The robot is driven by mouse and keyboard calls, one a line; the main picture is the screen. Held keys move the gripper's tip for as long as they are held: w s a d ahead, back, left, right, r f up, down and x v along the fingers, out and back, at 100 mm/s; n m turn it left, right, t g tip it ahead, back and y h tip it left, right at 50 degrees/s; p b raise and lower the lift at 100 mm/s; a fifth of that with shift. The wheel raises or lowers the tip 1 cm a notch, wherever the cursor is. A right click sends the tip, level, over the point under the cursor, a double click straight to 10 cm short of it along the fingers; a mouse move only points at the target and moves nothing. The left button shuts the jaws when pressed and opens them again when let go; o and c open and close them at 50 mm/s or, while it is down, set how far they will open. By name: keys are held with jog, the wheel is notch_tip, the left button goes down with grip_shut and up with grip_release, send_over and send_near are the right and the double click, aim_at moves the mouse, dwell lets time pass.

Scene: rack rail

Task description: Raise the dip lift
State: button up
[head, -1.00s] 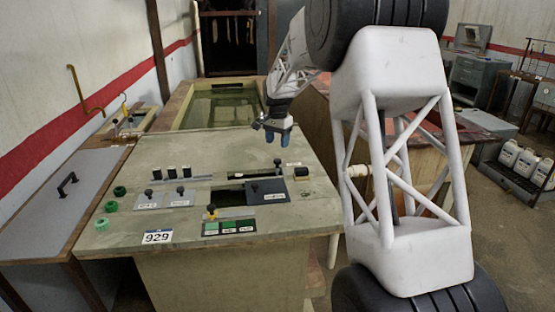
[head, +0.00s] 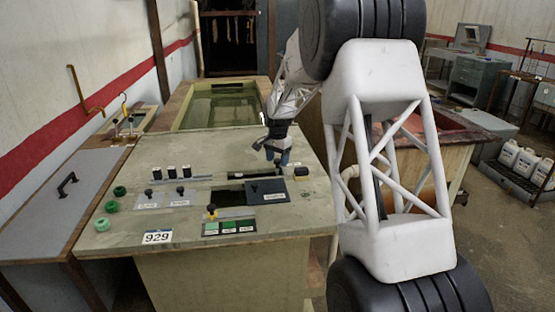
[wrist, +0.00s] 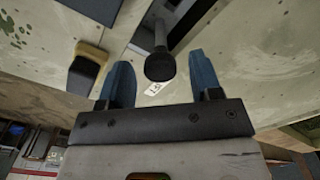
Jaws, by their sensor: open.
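My gripper (head: 278,155) hangs over the back right of the control panel (head: 130,228), its two blue fingers open and pointing down. In the wrist view, a black lever with a round knob (wrist: 160,66) shows between the open fingertips (wrist: 158,82), with gaps on both sides. In the head view my gripper mostly hides this lever, which stands near a dark grey plate (head: 267,190). A small white label (wrist: 153,89) lies beside the knob in the wrist view; its text is unreadable. I cannot tell for certain which control is the dip lift's.
A yellow-topped black block (wrist: 88,66) sits close to the left finger in the wrist view. A yellow-and-black knob (head: 212,211), green switches (head: 228,227), several black knobs and green knobs (head: 112,206) share the panel. A water tank (head: 222,103) lies behind.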

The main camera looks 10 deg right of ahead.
grip_shut()
jog(key=shift+r, duration=3)
jog(key=shift+c, duration=0.9)
grip_release()
jog(key=shift+r, duration=0.1)
jog(key=shift+o, duration=0.9)
notch_tip(320, 180, up, 8)
